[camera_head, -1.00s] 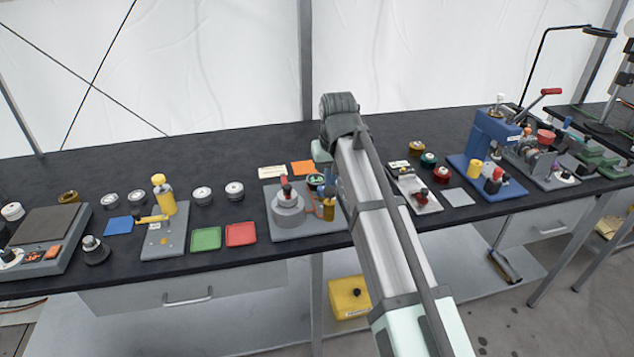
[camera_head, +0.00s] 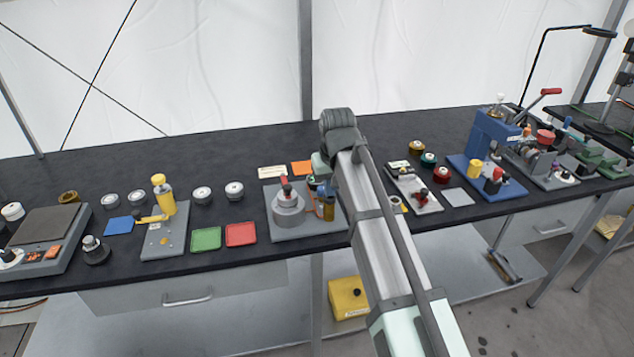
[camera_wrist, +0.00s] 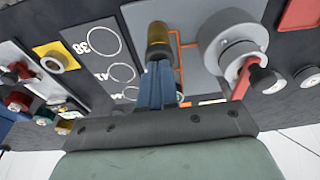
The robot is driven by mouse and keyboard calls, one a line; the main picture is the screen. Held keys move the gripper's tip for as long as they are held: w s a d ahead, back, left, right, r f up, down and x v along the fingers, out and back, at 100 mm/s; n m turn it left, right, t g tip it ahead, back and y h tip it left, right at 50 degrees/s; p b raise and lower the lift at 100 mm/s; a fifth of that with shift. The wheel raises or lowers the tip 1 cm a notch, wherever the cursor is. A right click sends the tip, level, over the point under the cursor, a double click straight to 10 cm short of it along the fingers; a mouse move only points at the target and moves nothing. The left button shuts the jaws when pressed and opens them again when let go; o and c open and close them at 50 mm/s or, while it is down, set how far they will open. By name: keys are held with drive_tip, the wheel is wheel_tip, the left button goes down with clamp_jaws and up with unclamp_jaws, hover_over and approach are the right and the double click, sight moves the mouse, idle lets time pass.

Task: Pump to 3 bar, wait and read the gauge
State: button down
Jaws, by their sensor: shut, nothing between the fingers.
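A grey pump plate (camera_head: 290,233) stands at the middle of the bench. On it are a round grey vessel (camera_head: 289,208) with a red lever (camera_head: 285,183), and an amber pump cylinder (camera_head: 329,212). In the wrist view the vessel (camera_wrist: 232,42) is at upper right and the cylinder (camera_wrist: 157,36) at top centre, with orange piping between them. My gripper (camera_wrist: 160,72) is shut and empty, its blue fingers right at the cylinder; I cannot tell whether they touch it. The gauge beside the vessel is mostly hidden by my arm, and its reading cannot be made out.
To the left are a red tray (camera_head: 241,234), a green tray (camera_head: 206,238) and a yellow-handled press (camera_head: 163,205). To the right are a light grey plate with red knobs (camera_head: 420,195) and a blue machine (camera_head: 492,140). The back of the bench is mostly clear.

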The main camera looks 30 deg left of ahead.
drive_tip(key=shift+r, duration=1.7)
wheel_tip(320, 180, up, 6)
idle(0.3)
idle(0.4)
